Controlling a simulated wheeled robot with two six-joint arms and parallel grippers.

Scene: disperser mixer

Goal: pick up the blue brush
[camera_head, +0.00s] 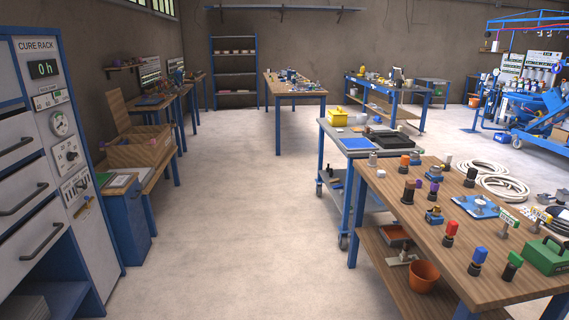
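I cannot pick out a blue brush; objects on the benches are small, and those on the far ones are too small to tell apart. The near wooden bench (425,241) at the right holds several dark items with coloured tops, including a red-topped one (450,233), a green-topped one (512,265) and a purple-topped one (470,177). A blue plate (474,206) lies among them. Neither of my grippers is in view.
A grey cure rack (60,150) stands at the near left. A blue-legged cart (335,130) adjoins the near bench. A wooden table (295,87) stands at the back. An orange pot (423,276) sits on the near bench's lower shelf. The central floor is clear.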

